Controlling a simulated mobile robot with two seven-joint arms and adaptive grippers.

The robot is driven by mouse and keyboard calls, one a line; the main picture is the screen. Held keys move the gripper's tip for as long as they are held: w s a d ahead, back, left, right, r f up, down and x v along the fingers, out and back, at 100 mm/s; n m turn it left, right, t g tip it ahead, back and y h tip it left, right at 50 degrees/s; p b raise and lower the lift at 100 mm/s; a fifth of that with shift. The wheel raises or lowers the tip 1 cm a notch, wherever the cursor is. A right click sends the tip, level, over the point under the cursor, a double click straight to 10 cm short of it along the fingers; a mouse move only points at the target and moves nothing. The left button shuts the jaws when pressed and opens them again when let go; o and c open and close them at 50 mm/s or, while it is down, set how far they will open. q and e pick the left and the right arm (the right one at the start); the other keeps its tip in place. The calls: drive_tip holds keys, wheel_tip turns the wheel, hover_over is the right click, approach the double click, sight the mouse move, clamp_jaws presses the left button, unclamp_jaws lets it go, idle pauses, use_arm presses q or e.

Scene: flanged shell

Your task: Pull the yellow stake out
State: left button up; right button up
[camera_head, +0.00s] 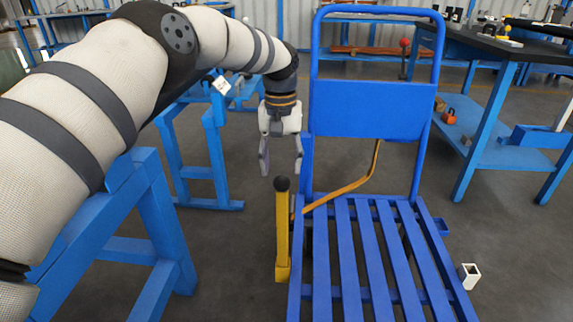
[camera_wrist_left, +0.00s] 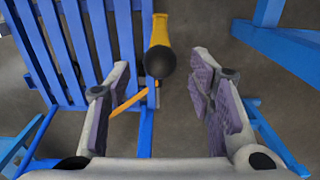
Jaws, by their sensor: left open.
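The yellow stake (camera_head: 283,232) stands upright at the left edge of the blue slatted cart, with a black ball knob on top. In the left wrist view the stake (camera_wrist_left: 161,32) shows from above, its black knob (camera_wrist_left: 160,62) between the lines of my fingers. My left gripper (camera_head: 281,168) is open and empty, pointing down just above the knob, and I see no contact. The foot of the stake sits low beside the cart frame; how it is seated there I cannot tell. My right gripper is in neither view.
The blue cart (camera_head: 370,108) has a tall back panel and a slatted deck. An orange-yellow bar (camera_head: 345,189) slants across behind the stake. Blue trestles (camera_head: 150,215) stand at left, a workbench (camera_head: 500,150) at right. A small white square tube (camera_head: 469,275) lies on the floor.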

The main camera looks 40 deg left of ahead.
sight(282, 192)
use_arm(q)
wheel_tip(282, 192, down, 11)
drive_tip(key=shift+s+r+b, duration=0.1)
drive_tip(key=shift+b, duration=0.8)
drive_tip(key=shift+c, duration=0.3)
clamp_jaws()
drive_tip(key=shift+r+p, duration=2.75)
drive_tip(key=shift+r, duration=2.35)
